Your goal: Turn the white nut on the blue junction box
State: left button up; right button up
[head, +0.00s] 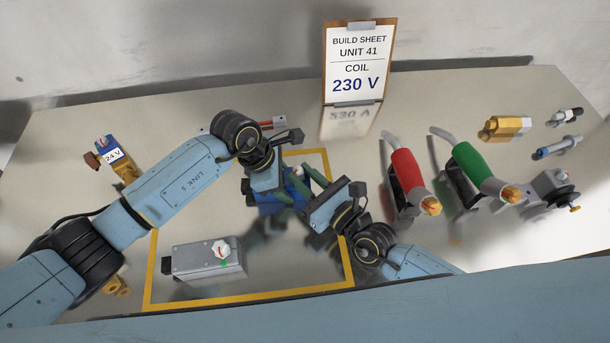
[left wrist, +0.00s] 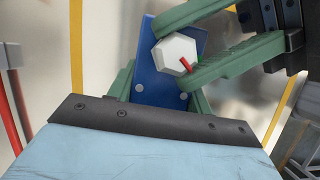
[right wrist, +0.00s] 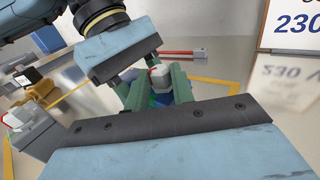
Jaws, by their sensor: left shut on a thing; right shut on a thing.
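The blue junction box (head: 268,206) stands inside the yellow outline, partly hidden by my grippers. Its white hexagonal nut (left wrist: 176,54) has a red mark at its lower right in the left wrist view. The nut also shows in the right wrist view (right wrist: 160,76). My left gripper (head: 270,194) is shut on the blue box, its green fingers along the box's sides. My right gripper (head: 302,184) reaches in from the right and is shut on the nut, one green finger on each side of it.
A grey box (head: 205,262) with a similar white knob (head: 221,249) stands at the front left of the outline. A build sheet (head: 357,62) reads 230 V. Red-handled (head: 406,170) and green-handled (head: 474,165) tools stand right. A 24 V part (head: 115,155) lies left.

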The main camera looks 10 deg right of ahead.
jog(key=shift+a+r+n+g+y, duration=0.15)
jog(key=shift+n+g+y, duration=0.25)
jog(key=shift+n+y, duration=0.1)
jog(key=shift+g+y, duration=0.3)
jog(key=shift+y, duration=0.1)
jog(key=shift+d+n, duration=0.2)
jog(key=shift+n, duration=0.1)
jog(key=o, duration=1)
jog(key=v, duration=1.2)
jog(key=shift+w+d, duration=0.1)
